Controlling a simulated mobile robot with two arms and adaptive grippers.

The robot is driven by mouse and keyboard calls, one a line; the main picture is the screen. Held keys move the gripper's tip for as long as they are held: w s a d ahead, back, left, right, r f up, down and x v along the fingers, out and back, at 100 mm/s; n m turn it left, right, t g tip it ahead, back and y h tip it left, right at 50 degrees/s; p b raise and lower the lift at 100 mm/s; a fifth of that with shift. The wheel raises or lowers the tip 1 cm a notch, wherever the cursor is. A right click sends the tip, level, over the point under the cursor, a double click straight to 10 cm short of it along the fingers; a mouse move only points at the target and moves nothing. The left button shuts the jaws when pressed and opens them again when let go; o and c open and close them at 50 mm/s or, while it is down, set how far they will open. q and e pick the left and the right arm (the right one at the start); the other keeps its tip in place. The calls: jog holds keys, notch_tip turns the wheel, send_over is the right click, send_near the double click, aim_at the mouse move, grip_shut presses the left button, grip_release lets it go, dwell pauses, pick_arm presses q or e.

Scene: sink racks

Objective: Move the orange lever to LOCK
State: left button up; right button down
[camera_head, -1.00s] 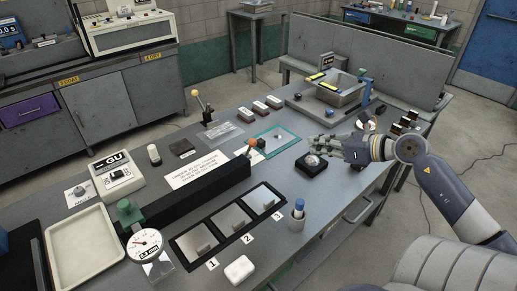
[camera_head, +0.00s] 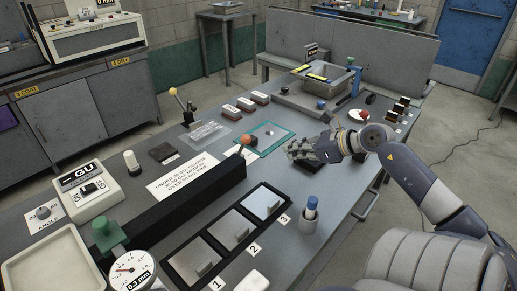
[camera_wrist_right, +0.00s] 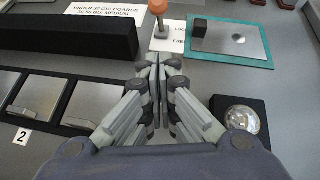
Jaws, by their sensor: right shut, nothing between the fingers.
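The orange lever (camera_head: 245,140) has a round orange knob and stands at the far end of a long black bar. In the right wrist view the orange lever (camera_wrist_right: 157,8) rises at the top centre, just beyond my fingertips, with a white label (camera_wrist_right: 172,38) at its base. The label's words are only partly readable. My right gripper (camera_head: 291,150) is shut and empty, to the right of the lever and apart from it. In the wrist view my right gripper (camera_wrist_right: 158,62) points toward the lever. My left gripper is not in view.
The black bar (camera_head: 165,208) runs beside the lever. A teal-edged plate (camera_head: 279,136) lies behind it. Numbered plates (camera_head: 233,231) sit in a black frame in front. A dome on a black block (camera_wrist_right: 243,119) is beside my right fingers. Another lever (camera_head: 175,95) stands farther back.

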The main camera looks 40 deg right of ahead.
jog(key=p+x, duration=0.1)
jog(key=x, duration=0.7)
jog(key=shift+w+a, duration=0.1)
jog(key=shift+w, duration=0.3)
jog(key=shift+w+a+r+p, duration=0.1)
jog(key=shift+w+r+p, duration=0.1)
jog(key=shift+w, duration=0.25)
jog(key=shift+w+a+r+p, duration=0.1)
jog(key=shift+w+a+p, duration=0.05)
jog(key=shift+w, duration=0.3)
jog(key=shift+w+a, duration=0.25)
jog(key=shift+w, duration=0.55)
jog(key=shift+r+p, duration=0.1)
jog(key=shift+p, duration=0.2)
